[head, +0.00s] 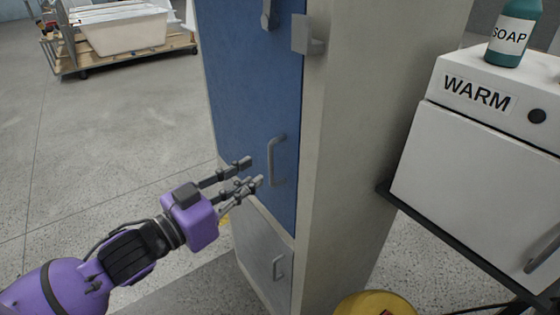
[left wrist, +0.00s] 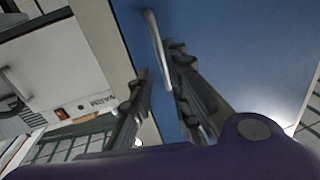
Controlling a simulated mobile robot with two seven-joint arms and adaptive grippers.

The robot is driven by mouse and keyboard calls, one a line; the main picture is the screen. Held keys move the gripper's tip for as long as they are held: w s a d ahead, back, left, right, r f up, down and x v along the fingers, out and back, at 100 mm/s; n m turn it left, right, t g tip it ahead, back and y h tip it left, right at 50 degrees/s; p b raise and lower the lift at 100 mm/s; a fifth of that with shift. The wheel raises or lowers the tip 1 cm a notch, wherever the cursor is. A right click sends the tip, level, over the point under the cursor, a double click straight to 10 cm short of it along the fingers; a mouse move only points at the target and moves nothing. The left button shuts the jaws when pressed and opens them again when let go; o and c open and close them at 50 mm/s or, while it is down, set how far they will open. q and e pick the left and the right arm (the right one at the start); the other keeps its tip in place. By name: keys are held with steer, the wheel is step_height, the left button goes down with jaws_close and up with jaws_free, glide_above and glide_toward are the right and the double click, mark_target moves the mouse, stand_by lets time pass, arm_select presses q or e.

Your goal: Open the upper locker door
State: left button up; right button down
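The upper locker door (head: 245,85) is blue and looks shut, flush with the beige locker body. Its grey bar handle (head: 277,160) stands upright near the door's right edge. My left gripper (head: 254,172) is open in front of the door, with its fingertips just left of the handle in the head view. In the left wrist view, the handle (left wrist: 155,36) lies just ahead of the gap between the open fingertips (left wrist: 160,62), against the blue door (left wrist: 235,45). I cannot tell whether a finger touches the handle. My right gripper is not in view.
Below is a grey lower door (head: 262,257) with its own handle. A grey bracket (head: 308,36) juts from the locker's corner. At right, a white WARM cabinet (head: 480,150) with a soap bottle (head: 511,35) stands on a dark shelf. A cart with a white tub (head: 125,32) stands far left; floor between is free.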

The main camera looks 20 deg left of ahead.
mark_target(272, 182)
arm_select(q)
steer(key=shift+p+x, duration=0.3)
steer(key=shift+x, duration=3.35)
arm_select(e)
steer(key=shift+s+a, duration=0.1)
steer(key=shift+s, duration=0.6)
arm_select(q)
steer(key=shift+a, duration=0.1)
steer(key=shift+c, duration=0.2)
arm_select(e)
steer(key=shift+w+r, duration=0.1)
arm_select(q)
jaws_close()
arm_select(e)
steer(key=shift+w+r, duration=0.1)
